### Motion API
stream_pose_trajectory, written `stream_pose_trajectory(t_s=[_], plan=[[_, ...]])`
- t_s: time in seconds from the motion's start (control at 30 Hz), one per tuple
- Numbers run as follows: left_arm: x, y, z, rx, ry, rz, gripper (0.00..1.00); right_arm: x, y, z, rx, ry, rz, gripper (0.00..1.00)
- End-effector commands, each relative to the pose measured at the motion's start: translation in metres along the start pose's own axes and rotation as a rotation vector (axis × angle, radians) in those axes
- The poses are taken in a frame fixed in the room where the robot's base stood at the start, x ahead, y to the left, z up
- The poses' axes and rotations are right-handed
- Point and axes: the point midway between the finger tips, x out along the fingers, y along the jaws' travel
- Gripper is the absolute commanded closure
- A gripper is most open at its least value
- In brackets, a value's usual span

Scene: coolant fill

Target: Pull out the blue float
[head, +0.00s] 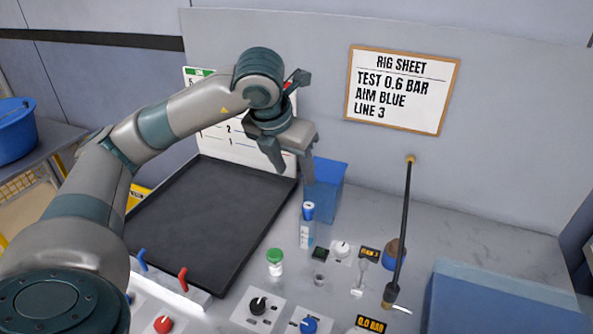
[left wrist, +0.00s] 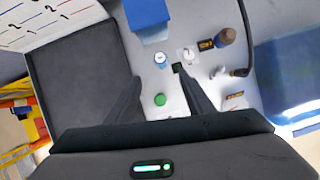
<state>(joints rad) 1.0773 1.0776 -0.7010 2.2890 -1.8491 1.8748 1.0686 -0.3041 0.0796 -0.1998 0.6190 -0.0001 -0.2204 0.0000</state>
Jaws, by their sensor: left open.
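A slim upright vessel (head: 306,235) with white and blue sides has a blue top (head: 308,209); I cannot tell whether this top is the blue float. My left gripper (head: 290,174) is open and empty, pointing down, above and apart from the vessel. My right gripper is in neither view.
A blue bin (head: 327,187) stands behind the vessel. A black tray (head: 205,215) lies to the left. A black rod (head: 403,225) stands upright to the right, near a blue box (head: 490,300). Valve knobs (head: 258,305) fill the front. A rig sheet (head: 402,90) hangs on the wall.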

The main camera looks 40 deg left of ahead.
Motion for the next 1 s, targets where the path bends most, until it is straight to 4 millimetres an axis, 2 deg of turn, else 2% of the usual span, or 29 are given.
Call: stream_pose_trajectory(t_s=[0.17, 0.37, 1.0], plan=[[0.005, 0.000, 0.000, 0.000, 0.003, -0.001, 0.52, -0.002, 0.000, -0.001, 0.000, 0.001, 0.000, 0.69], [0.021, 0.000, 0.000, -0.001, 0.005, -0.001, 0.52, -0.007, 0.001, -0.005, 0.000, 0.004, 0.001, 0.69], [0.121, 0.000, 0.000, -0.001, 0.005, -0.001, 0.52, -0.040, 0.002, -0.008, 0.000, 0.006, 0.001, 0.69]])
